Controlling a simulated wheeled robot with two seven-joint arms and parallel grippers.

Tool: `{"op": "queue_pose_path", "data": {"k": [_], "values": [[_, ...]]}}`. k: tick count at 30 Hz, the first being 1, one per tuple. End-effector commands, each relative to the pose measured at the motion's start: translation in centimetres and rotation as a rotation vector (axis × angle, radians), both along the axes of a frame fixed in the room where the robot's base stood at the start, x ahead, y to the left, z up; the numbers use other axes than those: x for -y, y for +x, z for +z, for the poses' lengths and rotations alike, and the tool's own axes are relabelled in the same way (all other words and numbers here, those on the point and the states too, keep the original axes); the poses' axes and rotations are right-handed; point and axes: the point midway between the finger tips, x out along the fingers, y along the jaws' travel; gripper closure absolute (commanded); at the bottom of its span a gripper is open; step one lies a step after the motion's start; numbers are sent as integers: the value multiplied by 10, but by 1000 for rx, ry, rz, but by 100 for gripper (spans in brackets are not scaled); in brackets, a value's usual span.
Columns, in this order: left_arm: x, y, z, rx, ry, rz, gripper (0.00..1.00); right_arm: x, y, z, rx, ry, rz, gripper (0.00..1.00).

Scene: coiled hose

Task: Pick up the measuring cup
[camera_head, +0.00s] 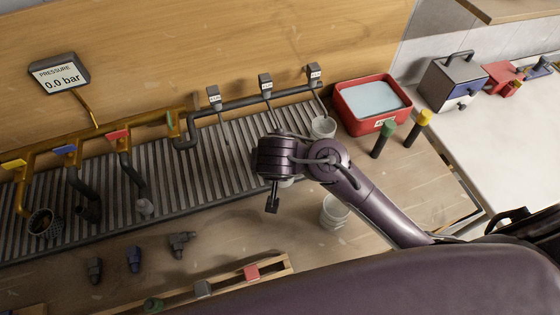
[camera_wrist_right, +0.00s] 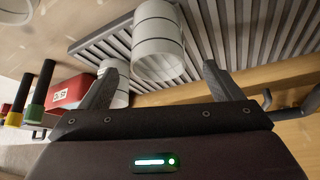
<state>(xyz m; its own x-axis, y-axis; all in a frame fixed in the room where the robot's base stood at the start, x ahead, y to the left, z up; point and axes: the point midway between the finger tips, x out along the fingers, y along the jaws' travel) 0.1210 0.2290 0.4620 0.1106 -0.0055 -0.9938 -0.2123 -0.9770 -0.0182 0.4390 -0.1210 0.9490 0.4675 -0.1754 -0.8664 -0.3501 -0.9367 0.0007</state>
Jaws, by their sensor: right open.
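Several whitish cups show, and I cannot tell which is the measuring cup. One cup (camera_wrist_right: 157,45) with dark bands lies ahead of and between the fingertips of my open right gripper (camera_wrist_right: 161,66). In the head view my right gripper (camera_head: 272,196) hangs over the front of the ribbed rack and mostly hides this cup (camera_head: 287,183). A second cup (camera_head: 323,127) stands beside the red tub; it also shows in the right wrist view (camera_wrist_right: 121,98), partly behind a finger. A third cup (camera_head: 335,208) stands on the wooden bench, right of the gripper. My left gripper is out of view.
A red tub (camera_head: 343,110) of pale liquid stands at the back right, with green-topped (camera_head: 380,143) and yellow-topped (camera_head: 415,131) posts beside it. Pipes with valves and a pressure display (camera_head: 61,77) line the back. Several dark fittings (camera_head: 135,258) lie in front of the rack.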

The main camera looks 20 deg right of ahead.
Motion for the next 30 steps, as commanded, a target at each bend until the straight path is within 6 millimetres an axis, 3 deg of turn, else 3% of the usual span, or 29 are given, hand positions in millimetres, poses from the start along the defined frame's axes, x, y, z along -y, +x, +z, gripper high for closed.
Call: {"op": "queue_pose_path", "data": {"k": [3,7,13,18,22,30], "values": [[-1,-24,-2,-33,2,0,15,4,6,-12,-2,-4,0,14],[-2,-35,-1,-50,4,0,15,9,13,-28,-2,-7,0,14],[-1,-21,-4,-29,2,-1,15,13,25,-53,0,-2,-1,14],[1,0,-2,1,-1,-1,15,13,26,-57,-1,1,-1,14],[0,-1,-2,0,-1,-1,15,13,26,-56,-1,1,-1,14],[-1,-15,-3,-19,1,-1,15,13,26,-56,-1,1,-1,50]]}}
